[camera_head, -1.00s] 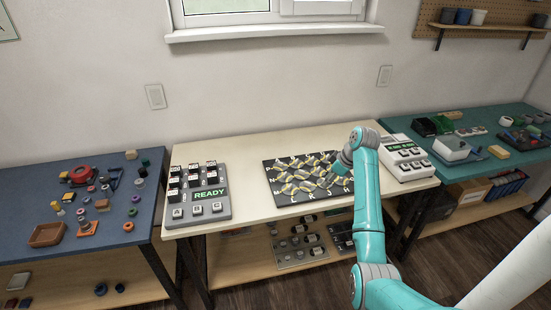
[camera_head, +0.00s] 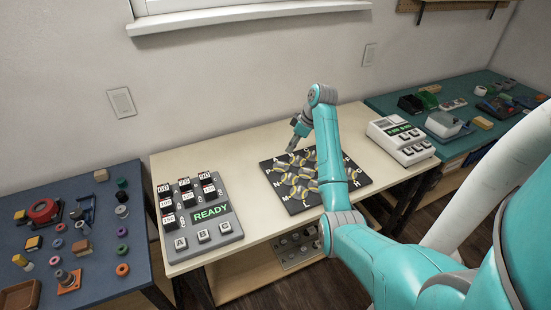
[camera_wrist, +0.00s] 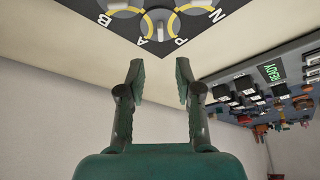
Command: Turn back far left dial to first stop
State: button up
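The black dial board (camera_head: 297,206) lies on the cream table, with white letters along its edges and yellow arcs around its dials. The far left dial (camera_head: 281,169) is near the board's corner between letters A and P; its setting is too small to read. In the wrist view the board's corner (camera_wrist: 163,48) shows at the top, with dials cut off by the frame edge. My gripper (camera_wrist: 160,76) is open and empty, its two fingers apart, just off that corner. In the head view my gripper (camera_head: 296,145) is above the board's back left edge.
A grey panel (camera_head: 226,243) with a READY display, switches and lettered buttons stands left of the board. A white device (camera_head: 411,156) with a green display stands to the right. A blue table (camera_head: 108,196) with loose parts is at the left. The wall is behind.

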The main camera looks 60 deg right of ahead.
aim_at(282, 163)
jog(key=x, duration=1)
grip_shut()
